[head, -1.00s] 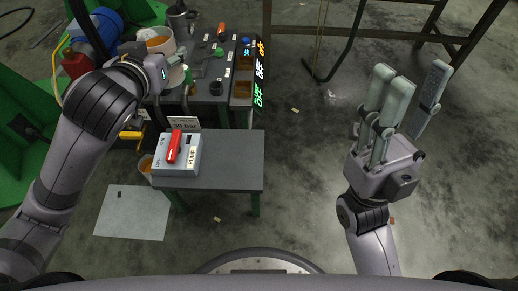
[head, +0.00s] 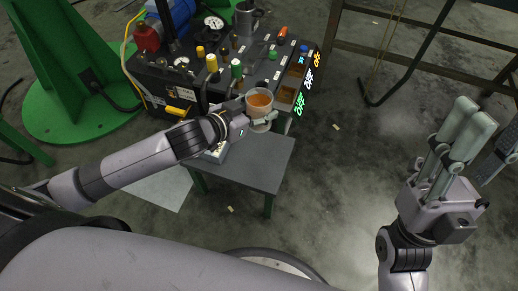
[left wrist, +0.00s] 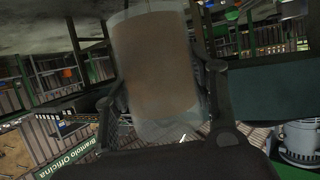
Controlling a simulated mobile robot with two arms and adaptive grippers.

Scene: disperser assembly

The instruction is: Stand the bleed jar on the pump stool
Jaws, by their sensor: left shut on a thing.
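The bleed jar (head: 260,101) is a clear cup with orange-brown fluid inside. My left gripper (head: 262,119) is shut on it and holds it nearly upright. In the left wrist view the jar (left wrist: 158,65) fills the middle between the fingers. The pump stool (head: 262,162) has a grey top and green legs. In the head view the jar shows beyond the stool's far edge; its height above the top is hard to judge. My right gripper (head: 487,130) is open and empty at the far right, away from the stool.
The pump box (head: 216,153) on the stool's left is mostly hidden by my left arm. The dark bench (head: 190,82) behind carries gauges, knobs, a metal mug (head: 246,18) and lit displays. The stool's right and front top is bare. A white sheet (head: 163,187) lies on the floor.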

